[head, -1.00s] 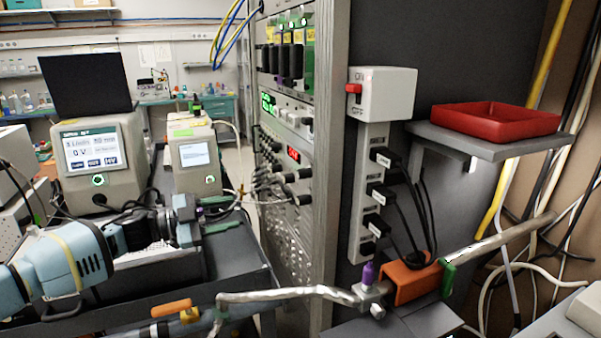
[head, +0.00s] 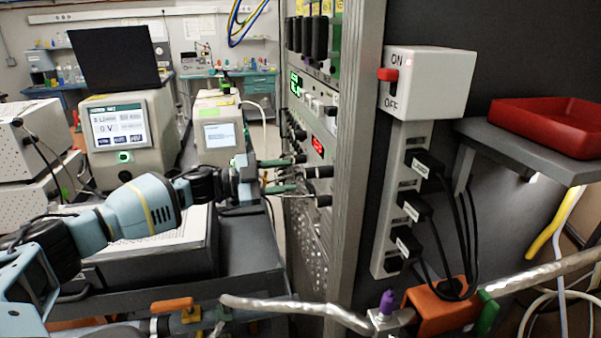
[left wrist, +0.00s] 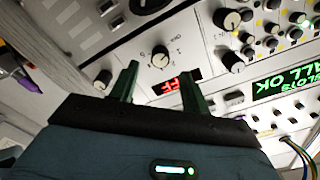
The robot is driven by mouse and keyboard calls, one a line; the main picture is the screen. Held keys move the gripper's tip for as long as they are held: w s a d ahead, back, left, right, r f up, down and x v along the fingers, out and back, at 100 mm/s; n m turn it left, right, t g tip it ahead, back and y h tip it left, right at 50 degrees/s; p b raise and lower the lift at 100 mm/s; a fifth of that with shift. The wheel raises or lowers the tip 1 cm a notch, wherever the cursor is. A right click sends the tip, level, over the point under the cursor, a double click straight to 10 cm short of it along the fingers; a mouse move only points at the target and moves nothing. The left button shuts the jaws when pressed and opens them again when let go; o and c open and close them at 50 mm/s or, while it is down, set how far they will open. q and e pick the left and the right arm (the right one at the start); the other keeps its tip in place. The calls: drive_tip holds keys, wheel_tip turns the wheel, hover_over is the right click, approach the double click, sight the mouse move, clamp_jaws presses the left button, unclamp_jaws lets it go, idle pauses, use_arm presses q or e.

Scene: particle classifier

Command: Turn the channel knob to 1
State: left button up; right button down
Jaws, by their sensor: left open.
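A small round knob (left wrist: 160,57) with a white pointer and printed marks around it sits on the white panel in the left wrist view. It lies just beyond and between the fingertips of my left gripper (left wrist: 160,72). The marks are too small to read surely. My left gripper is open and holds nothing. In the head view my left gripper (head: 286,175) reaches from the left to the front of the instrument rack (head: 362,160), its green fingers pointing at the panel. The knob cannot be told apart there. My right gripper is not in view.
Other dark knobs (left wrist: 229,62) and a red display (left wrist: 177,84) are close to the fingers. Cables (left wrist: 300,155) hang at the lower right of the wrist view. A cart with a monitor unit (head: 128,150) stands left. A power strip (head: 400,180) and red tray (head: 548,125) are right.

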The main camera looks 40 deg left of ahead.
sight(311, 173)
use_arm(q)
drive_tip(key=x, duration=0.4)
drive_tip(key=shift+w+d, duration=0.2)
drive_tip(key=shift+w, duration=0.05)
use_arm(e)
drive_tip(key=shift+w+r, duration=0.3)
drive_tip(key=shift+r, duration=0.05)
use_arm(q)
drive_tip(key=c, duration=1)
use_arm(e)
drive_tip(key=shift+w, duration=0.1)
use_arm(q)
drive_tip(key=shift+m, duration=0.3)
